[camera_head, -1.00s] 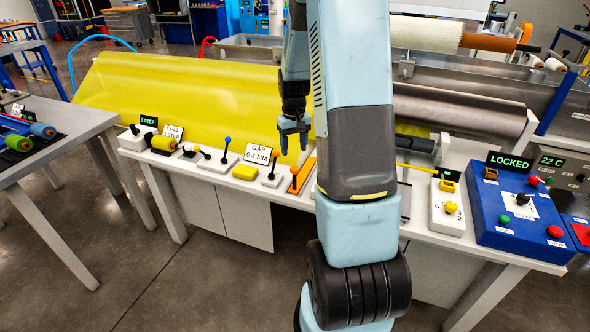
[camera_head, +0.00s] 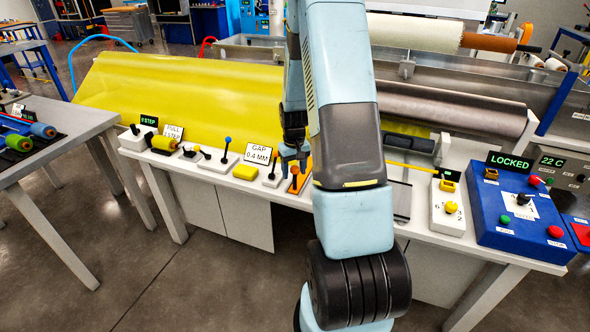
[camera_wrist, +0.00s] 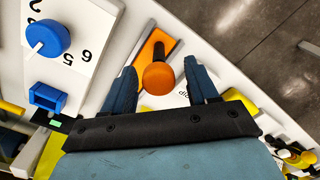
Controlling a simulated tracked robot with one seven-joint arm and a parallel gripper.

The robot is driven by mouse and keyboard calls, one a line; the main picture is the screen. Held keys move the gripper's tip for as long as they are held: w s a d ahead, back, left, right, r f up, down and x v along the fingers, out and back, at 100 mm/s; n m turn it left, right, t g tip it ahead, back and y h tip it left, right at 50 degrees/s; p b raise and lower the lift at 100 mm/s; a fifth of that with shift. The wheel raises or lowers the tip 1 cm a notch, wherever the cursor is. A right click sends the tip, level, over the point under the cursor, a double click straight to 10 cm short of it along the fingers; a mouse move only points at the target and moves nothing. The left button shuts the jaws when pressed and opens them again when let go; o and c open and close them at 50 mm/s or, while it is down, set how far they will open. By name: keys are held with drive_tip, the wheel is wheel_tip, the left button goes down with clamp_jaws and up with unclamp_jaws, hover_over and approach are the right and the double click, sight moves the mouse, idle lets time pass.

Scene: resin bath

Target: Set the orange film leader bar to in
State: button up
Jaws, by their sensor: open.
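The orange film leader bar (camera_head: 306,177) is a narrow orange plate on the bench front, with an orange-knobbed lever standing up from it. In the wrist view its round orange knob (camera_wrist: 158,76) sits between the two blue fingers, with the orange plate (camera_wrist: 155,45) behind it. My gripper (camera_head: 292,158) is open, right above the lever in the head view. The fingers show apart on either side of the knob in the wrist view (camera_wrist: 164,84), with gaps visible. My arm hides the bench just right of the bar.
A small black lever (camera_head: 271,174) and a "GAP 0.4 MM" sign (camera_head: 258,153) stand close left. In the wrist view a blue dial knob (camera_wrist: 48,38) is close by. A blue control box (camera_head: 520,215) reading LOCKED is farther right. Floor is free in front.

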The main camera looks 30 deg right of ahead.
drive_tip(key=shift+c, duration=0.4)
clamp_jaws()
